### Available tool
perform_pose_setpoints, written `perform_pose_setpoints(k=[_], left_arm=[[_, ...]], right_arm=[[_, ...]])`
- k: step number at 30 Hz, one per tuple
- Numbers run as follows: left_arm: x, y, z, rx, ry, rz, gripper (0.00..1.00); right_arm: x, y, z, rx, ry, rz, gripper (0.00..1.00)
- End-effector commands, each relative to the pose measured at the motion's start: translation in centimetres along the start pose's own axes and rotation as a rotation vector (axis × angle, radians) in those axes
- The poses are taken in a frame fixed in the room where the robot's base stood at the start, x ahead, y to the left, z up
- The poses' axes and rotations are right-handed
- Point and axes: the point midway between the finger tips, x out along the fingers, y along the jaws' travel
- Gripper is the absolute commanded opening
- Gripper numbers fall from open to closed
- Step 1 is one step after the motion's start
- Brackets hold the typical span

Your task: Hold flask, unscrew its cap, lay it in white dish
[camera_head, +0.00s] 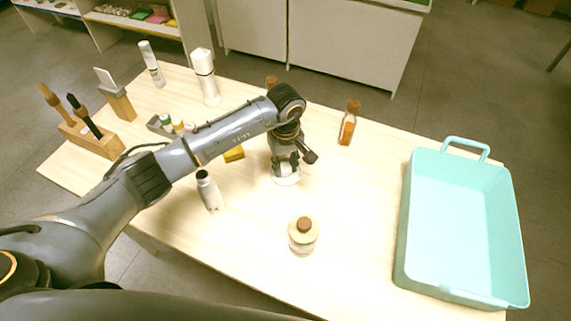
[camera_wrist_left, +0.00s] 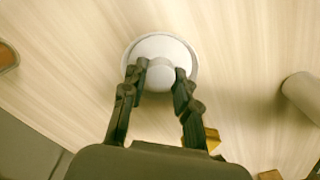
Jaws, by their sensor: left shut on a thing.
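My left gripper (camera_head: 287,160) points down over the white dish (camera_head: 286,180) near the middle of the table. In the left wrist view, the fingers (camera_wrist_left: 160,82) are shut on a small pale round cap (camera_wrist_left: 160,76). It is in front of the round dish (camera_wrist_left: 133,52); I cannot tell whether it touches it. My right gripper is not in view.
A squat jar with a brown cap (camera_head: 303,237) stands at the front. An amber bottle (camera_head: 347,130) stands behind right. A large turquoise bin (camera_head: 407,220) fills the right end. A wooden tool block (camera_head: 95,140) and white dispenser (camera_head: 205,78) stand left and back.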

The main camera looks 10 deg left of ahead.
Motion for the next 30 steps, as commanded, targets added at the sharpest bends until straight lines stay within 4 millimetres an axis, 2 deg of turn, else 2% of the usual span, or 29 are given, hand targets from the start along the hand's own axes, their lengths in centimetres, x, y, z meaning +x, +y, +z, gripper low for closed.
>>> perform_pose_setpoints(k=[8,9,12,23,26,30], left_arm=[[0.7,0.0,0.0,0.000,0.000,0.000,0.00],[0.5,0.0,0.0,0.000,0.000,0.000,0.36],[0.5,0.0,0.0,0.000,0.000,0.000,0.56],[0.4,0.0,0.0,0.000,0.000,0.000,0.56],[-0.2,0.1,-0.1,0.000,0.001,0.002,0.56],[-2.5,0.1,-0.1,0.001,0.004,0.004,0.56]], right_arm=[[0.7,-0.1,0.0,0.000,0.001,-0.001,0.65],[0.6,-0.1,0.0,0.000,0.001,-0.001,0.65],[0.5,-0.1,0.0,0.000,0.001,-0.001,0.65],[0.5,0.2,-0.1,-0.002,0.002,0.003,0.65],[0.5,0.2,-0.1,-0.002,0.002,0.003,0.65],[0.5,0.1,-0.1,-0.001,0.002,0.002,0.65]])
